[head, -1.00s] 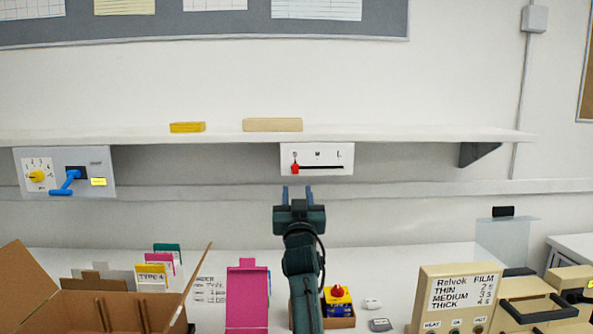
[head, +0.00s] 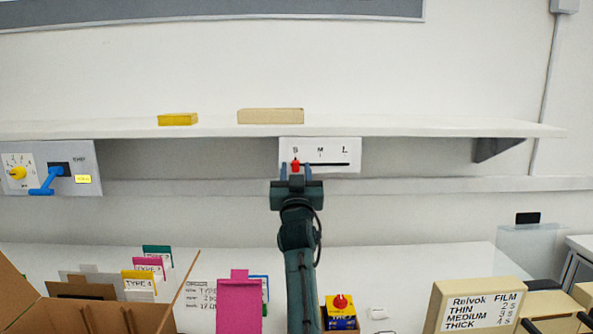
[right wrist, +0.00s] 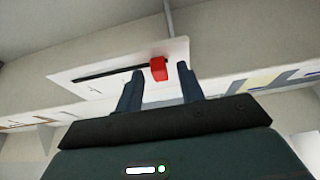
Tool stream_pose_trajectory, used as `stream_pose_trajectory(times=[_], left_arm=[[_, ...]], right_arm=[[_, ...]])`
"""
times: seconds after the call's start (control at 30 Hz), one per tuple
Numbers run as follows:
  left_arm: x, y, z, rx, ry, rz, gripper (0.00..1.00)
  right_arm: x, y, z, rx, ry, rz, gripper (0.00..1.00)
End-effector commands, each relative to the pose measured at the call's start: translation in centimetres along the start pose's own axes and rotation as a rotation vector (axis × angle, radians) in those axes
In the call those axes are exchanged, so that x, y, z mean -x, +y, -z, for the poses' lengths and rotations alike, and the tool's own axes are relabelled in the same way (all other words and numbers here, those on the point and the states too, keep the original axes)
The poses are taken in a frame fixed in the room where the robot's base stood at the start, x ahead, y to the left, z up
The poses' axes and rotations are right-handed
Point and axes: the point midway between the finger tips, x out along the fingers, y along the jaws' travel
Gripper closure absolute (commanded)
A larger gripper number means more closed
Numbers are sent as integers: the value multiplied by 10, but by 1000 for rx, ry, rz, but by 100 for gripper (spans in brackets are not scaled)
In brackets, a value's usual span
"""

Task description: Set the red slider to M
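The red slider (head: 295,165) sits at the left end of the dark slot on a white panel (head: 340,147) marked S, M and L, under the shelf's front. It stands below the S. My right gripper (head: 297,172) is raised in front of the panel, with one finger on each side of the slider. In the right wrist view the red slider (right wrist: 158,68) shows between the two fingertips (right wrist: 160,82), closer to the left finger, with a gap to the right one. The gripper is open. My left gripper is not in view.
A shelf (head: 400,128) runs above the panel and holds a yellow block (head: 178,119) and a beige block (head: 270,116). A panel with a blue lever (head: 47,182) is at the left. Below are a cardboard box (head: 95,315), a pink folder (head: 239,300) and a beige machine (head: 480,305).

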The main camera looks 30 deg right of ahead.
Motion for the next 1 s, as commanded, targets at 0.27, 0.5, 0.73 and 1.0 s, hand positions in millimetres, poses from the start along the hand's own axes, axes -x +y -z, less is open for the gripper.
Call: stream_pose_trajectory(times=[0.27,0.5,0.73,1.0], left_arm=[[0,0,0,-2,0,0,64],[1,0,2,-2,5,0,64],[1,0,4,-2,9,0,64],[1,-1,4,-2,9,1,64]], right_arm=[[0,0,0,0,0,0,65],[0,0,0,0,0,0,85],[0,0,0,0,0,0,100],[0,0,0,1,0,0,100]])
